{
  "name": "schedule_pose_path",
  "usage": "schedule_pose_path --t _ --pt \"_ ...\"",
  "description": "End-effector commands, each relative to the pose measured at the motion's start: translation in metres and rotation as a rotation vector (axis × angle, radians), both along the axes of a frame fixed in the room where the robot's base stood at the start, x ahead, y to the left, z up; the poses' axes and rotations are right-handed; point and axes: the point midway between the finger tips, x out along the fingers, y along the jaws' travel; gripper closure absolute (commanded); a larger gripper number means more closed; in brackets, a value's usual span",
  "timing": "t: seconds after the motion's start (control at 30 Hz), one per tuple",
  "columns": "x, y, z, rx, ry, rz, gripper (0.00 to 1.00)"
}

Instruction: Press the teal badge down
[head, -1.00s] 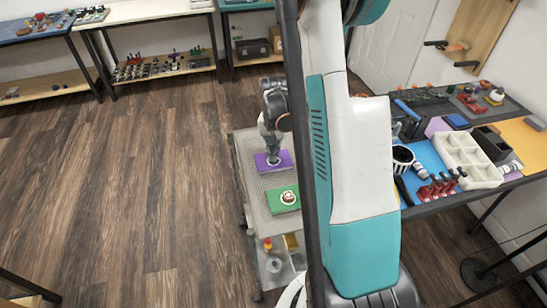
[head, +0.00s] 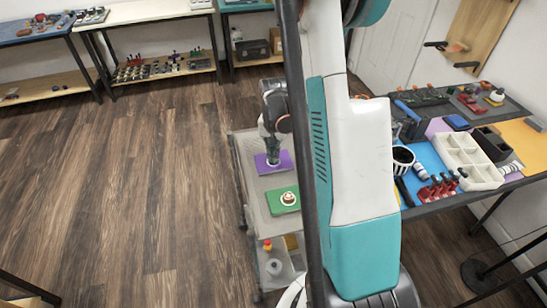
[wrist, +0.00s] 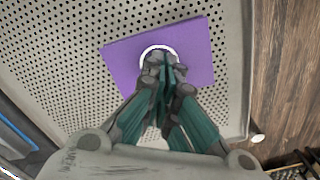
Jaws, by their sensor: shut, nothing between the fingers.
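My gripper (head: 272,161) is over a purple board (head: 286,159) on the grey cart. In the wrist view, my gripper (wrist: 165,62) has its fingers together and empty, pointing at the middle of the purple board (wrist: 196,42). A white ring (wrist: 158,47) shows on the board around the fingertips. The fingers hide the inside of the ring, so I see no teal badge face. I cannot tell whether the tips touch it.
A green board (head: 277,207) with a round white and brown piece (head: 289,198) lies nearer on the perforated cart top (head: 246,165). The cart's lower shelf holds small items. A crowded workbench stands at the right. The wooden floor at the left is clear.

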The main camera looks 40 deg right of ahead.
Motion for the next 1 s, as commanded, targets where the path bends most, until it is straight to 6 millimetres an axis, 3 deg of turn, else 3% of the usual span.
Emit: schedule_pose_path --t 1.0 --pt "0.000 0.000 0.072 0.000 0.000 0.000 1.00"
